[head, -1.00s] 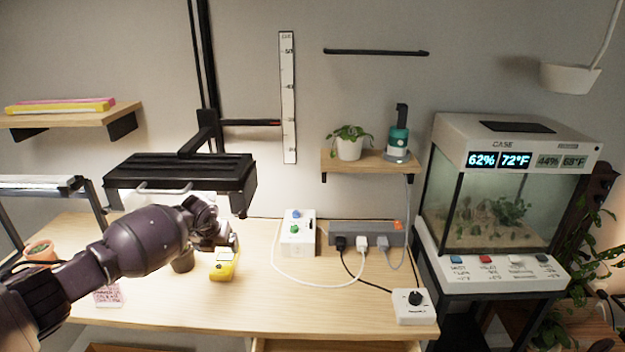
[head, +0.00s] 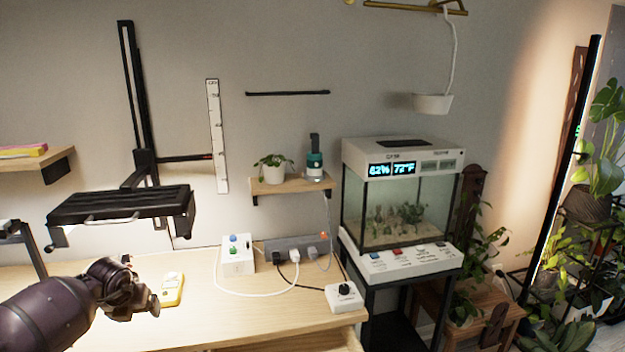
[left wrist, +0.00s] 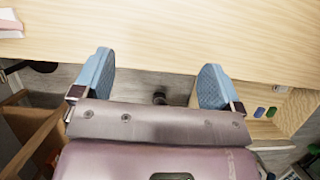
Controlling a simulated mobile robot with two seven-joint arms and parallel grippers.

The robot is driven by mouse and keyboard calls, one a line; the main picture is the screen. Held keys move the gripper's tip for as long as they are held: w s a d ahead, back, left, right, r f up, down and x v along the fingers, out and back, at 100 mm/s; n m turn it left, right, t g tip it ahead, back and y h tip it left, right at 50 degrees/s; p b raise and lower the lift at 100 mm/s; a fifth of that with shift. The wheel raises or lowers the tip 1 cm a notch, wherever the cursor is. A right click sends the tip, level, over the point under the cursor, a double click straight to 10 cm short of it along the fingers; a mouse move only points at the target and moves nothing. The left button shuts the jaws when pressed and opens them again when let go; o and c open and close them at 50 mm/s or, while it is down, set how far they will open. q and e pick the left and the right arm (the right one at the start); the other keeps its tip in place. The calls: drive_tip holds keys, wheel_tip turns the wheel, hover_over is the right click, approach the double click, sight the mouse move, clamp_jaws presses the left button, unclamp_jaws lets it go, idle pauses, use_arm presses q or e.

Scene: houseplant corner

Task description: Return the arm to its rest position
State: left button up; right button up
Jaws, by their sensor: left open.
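My left arm comes in from the lower left in the head view, and its gripper (head: 140,305) is over the front left part of the wooden desk (head: 250,318). In the left wrist view the two blue fingers of this gripper (left wrist: 155,85) are wide apart with nothing between them. They are at the front edge of the desk, and the floor shows between and below them. The yellow device (head: 172,289) lies on the desk just right of the gripper, apart from it as far as I can tell. My right gripper is in neither view.
A black lamp (head: 120,205) hangs above the desk's left part. A white box (head: 236,262), a power strip (head: 290,248) and a dial box (head: 344,297) sit further right. A glass terrarium (head: 400,205) stands beyond the desk. An open drawer (left wrist: 285,112) shows below the desk edge.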

use_arm(q)
drive_tip(key=w+d+r+t+h, duration=0.25)
drive_tip(key=d+r+h, duration=0.2)
drive_tip(key=d, duration=0.35)
drive_tip(key=w+d+r+t+h, duration=0.25)
drive_tip(key=d+r+h, duration=0.2)
drive_tip(key=d, duration=0.25)
drive_tip(key=s+d+r+n+t+h, duration=0.3)
drive_tip(key=s+d+n+t, duration=0.3)
drive_tip(key=d+n, duration=0.15)
drive_tip(key=s+a+f+n+g+y, duration=0.1)
drive_tip(key=s+a+f+n+y, duration=0.1)
drive_tip(key=s+f+n, duration=0.6)
drive_tip(key=s+a+f+n+g+y, duration=0.1)
drive_tip(key=s+f+n+y, duration=0.4)
drive_tip(key=s, duration=1.1)
drive_tip(key=s+a+f+n+g+y, duration=0.2)
drive_tip(key=s+a+f+n+y, duration=0.2)
drive_tip(key=s+f+n, duration=0.8)
drive_tip(key=shift+f, duration=0.5)
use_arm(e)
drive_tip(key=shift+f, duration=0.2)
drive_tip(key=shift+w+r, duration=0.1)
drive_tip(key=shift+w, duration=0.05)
